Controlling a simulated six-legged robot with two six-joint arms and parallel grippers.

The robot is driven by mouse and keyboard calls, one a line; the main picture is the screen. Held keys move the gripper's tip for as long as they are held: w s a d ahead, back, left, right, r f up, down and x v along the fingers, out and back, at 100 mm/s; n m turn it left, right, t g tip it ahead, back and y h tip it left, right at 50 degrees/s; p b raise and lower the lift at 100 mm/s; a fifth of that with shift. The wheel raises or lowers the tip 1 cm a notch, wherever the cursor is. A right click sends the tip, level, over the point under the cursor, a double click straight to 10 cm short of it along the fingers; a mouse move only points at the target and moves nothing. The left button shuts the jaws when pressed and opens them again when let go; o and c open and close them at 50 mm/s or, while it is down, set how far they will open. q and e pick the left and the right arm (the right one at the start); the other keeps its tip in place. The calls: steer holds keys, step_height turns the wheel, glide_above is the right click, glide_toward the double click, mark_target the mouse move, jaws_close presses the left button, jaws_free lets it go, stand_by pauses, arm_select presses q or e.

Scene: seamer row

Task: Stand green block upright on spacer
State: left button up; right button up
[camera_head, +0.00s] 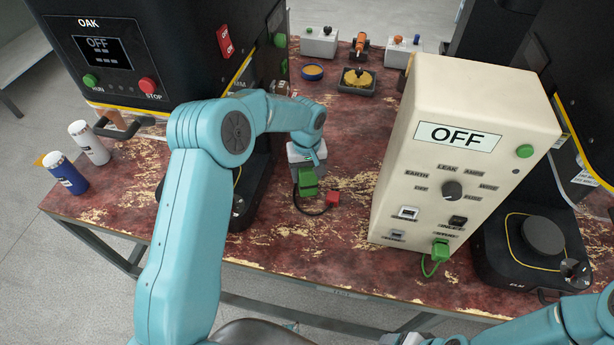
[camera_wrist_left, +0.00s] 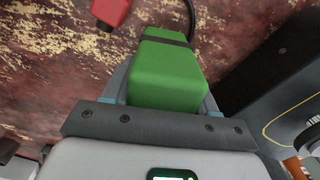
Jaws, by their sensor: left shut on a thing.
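The green block (camera_head: 307,182) is in my left gripper (camera_head: 307,180), above the red worn bench. In the left wrist view the green block (camera_wrist_left: 167,75) sits between the fingers, with a dark band across its far end. A black cable runs near it, and a red piece (camera_head: 332,198) lies on the bench at the cable's end. The red piece also shows at the top of the left wrist view (camera_wrist_left: 111,12). I cannot make out the spacer. Of my right gripper, only what looks like its housing (camera_head: 404,340) shows at the bottom edge; its fingers are out of frame.
A cream tester (camera_head: 470,110) reading OFF stands right of the gripper, with a green plug (camera_head: 440,250) at its base. The black OAK machine (camera_head: 130,50) stands left. A white bottle (camera_head: 90,143) and blue bottle (camera_head: 65,174) stand at the left edge. Bench front centre is clear.

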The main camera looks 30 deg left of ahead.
arm_select(q)
step_height(320, 180, down, 2)
steer(key=shift+f, duration=0.25)
steer(key=shift+f, duration=0.15)
steer(key=o, duration=1.1)
steer(key=shift+c, duration=0.2)
steer(key=shift+r, duration=0.2)
